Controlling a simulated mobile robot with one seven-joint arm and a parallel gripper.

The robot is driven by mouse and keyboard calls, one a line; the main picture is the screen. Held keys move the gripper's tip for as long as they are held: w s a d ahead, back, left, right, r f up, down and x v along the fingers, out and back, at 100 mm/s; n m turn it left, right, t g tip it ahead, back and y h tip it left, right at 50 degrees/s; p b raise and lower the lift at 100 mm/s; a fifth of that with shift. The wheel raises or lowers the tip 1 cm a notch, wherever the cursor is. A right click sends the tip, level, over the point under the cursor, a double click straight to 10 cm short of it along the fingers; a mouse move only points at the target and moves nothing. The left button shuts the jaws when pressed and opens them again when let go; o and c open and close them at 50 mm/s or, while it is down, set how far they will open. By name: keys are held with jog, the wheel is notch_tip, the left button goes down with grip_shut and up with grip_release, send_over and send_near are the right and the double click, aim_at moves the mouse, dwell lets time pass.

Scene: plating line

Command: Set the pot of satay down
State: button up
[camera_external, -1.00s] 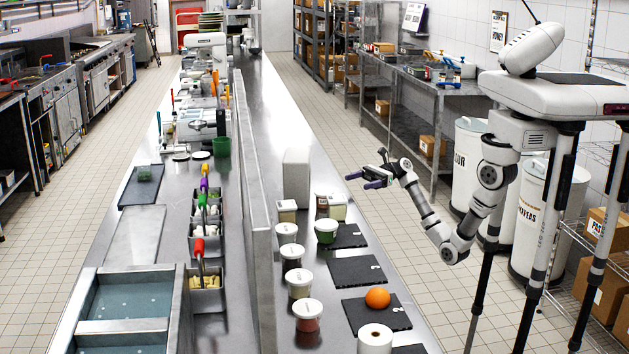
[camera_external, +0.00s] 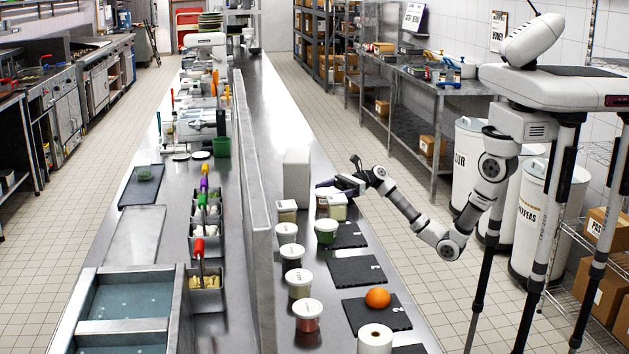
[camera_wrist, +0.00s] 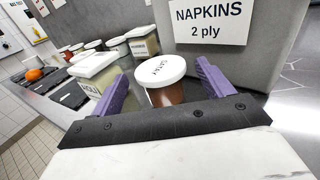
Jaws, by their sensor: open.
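The pot of satay (camera_wrist: 166,96) is a round tub of brown contents with a white lid reading SATAY. In the wrist view it is upright between the two purple fingers of my gripper (camera_wrist: 163,84), which are open on either side of it. I cannot tell whether a finger touches it. In the external view my gripper (camera_external: 326,188) is low over the counter by the grey napkin box, and the pot (camera_external: 321,203) shows only partly beside the gripper. The pot's base is hidden in the wrist view.
A square aioli tub (camera_wrist: 88,87) stands close on the left in the wrist view. The napkin box (camera_external: 297,178) is just behind the pot. Lidded pots (camera_external: 299,284) line the counter. Dark slates (camera_external: 353,271) lie along its right edge, one holding an orange (camera_external: 377,298).

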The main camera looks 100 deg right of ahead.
jog(key=shift+w+a, duration=0.1)
jog(key=shift+w, duration=0.15)
jog(key=c, duration=1)
jog(key=shift+r, duration=0.1)
